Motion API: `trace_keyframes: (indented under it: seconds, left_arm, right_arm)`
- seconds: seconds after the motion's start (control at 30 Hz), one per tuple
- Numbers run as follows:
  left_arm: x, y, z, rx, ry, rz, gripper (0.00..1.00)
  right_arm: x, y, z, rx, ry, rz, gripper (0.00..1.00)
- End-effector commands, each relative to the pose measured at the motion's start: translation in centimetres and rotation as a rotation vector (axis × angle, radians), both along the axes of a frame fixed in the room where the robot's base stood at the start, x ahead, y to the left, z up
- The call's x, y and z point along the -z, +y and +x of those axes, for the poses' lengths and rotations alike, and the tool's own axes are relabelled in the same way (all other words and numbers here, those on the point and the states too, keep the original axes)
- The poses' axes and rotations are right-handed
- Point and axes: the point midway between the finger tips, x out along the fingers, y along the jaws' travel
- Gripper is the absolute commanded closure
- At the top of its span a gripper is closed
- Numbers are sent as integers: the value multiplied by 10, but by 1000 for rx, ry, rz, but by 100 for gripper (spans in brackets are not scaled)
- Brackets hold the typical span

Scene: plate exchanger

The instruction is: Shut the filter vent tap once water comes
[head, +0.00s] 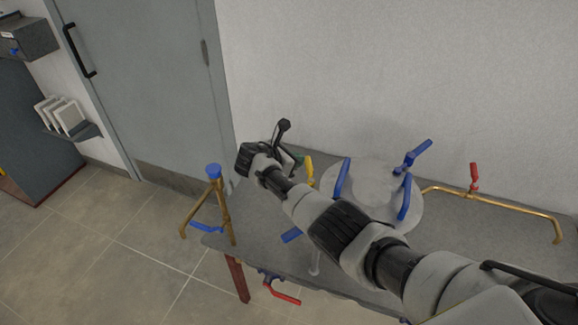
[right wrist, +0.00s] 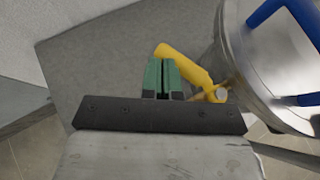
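The filter is a round metal vessel (head: 345,212) with blue handles on the grey bench; its side also shows in the right wrist view (right wrist: 232,62). A tap with a yellow handle (right wrist: 188,66) sits on its left side; in the head view the yellow handle (head: 310,171) stands just right of my gripper. My right gripper (right wrist: 162,72) has its green fingers close together, with nothing seen between them. The fingertips are right beside the yellow handle, overlapping it in the view; I cannot tell whether they touch. No running water is visible. My left gripper is out of view.
Brass pipework with a blue cap (head: 213,170) stands at the bench's left end. A brass pipe with a red handle (head: 474,177) runs at the right. A red lever (head: 283,294) hangs below the front edge. A grey door (head: 145,85) and open floor lie left.

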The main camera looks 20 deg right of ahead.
Motion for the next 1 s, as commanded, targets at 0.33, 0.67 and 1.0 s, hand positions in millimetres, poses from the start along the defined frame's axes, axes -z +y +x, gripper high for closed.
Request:
trace_keyframes:
  seconds: [0.33,0.67,1.0]
  left_arm:
    - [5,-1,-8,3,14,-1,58]
    - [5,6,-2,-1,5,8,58]
    - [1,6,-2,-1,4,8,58]
  right_arm:
    - [0,-14,2,117,4,-1,100]
    - [1,-25,1,133,0,-1,100]
    - [1,-33,0,132,2,0,100]
